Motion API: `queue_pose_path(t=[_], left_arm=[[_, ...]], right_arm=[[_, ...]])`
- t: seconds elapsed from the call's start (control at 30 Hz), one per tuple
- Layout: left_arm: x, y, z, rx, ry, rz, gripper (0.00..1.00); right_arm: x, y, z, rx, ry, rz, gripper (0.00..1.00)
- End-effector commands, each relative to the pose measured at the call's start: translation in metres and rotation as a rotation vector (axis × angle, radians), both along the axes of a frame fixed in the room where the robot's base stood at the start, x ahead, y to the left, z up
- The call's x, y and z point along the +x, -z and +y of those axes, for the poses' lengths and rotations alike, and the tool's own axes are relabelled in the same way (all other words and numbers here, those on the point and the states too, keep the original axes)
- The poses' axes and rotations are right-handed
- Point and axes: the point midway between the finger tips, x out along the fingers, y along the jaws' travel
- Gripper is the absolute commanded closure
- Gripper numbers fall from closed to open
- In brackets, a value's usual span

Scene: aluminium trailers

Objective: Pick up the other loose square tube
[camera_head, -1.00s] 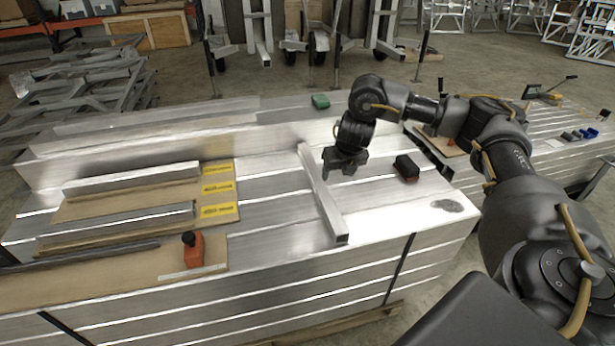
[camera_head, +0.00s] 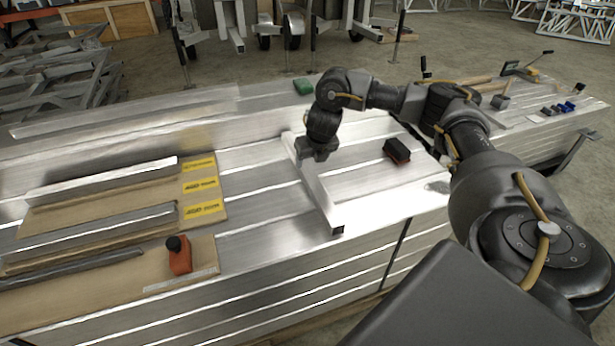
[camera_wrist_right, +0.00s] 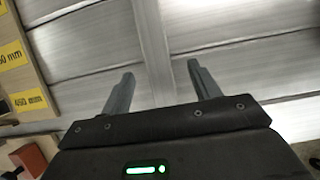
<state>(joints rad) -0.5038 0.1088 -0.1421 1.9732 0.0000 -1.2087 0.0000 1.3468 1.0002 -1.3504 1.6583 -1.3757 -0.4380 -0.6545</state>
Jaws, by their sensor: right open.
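A loose silver square tube (camera_head: 319,195) lies on the aluminium bench top, its dark open end toward the front edge. My right gripper (camera_head: 314,156) is over the tube's far half in the head view. In the right wrist view, the open fingers (camera_wrist_right: 162,88) stand on either side of the tube (camera_wrist_right: 152,40), which runs between them. I cannot tell whether the fingers are above it or down beside it. The gripper hides part of the tube. My left gripper is not in view.
Brown boards with yellow labels (camera_head: 203,187) hold more metal bars at the left. A black and red block (camera_head: 397,150) sits right of the tube, and a green block (camera_head: 303,87) lies at the back.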

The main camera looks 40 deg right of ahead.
Motion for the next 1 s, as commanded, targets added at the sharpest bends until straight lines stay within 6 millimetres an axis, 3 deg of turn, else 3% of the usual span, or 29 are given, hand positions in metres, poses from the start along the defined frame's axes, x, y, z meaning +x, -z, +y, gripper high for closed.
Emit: queue_pose_path(t=[0.17,0.5,0.8,1.0], left_arm=[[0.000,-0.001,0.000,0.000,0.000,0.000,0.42],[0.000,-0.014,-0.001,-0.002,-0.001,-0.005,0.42],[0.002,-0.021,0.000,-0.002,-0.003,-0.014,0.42],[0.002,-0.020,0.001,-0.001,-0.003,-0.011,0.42]], right_arm=[[0.001,0.004,0.000,0.000,0.000,0.000,0.38],[0.018,0.046,-0.002,0.000,0.002,0.001,0.38],[0.020,0.049,-0.003,0.000,0.001,0.000,0.38],[0.020,0.049,-0.003,0.000,0.001,0.000,0.63]])
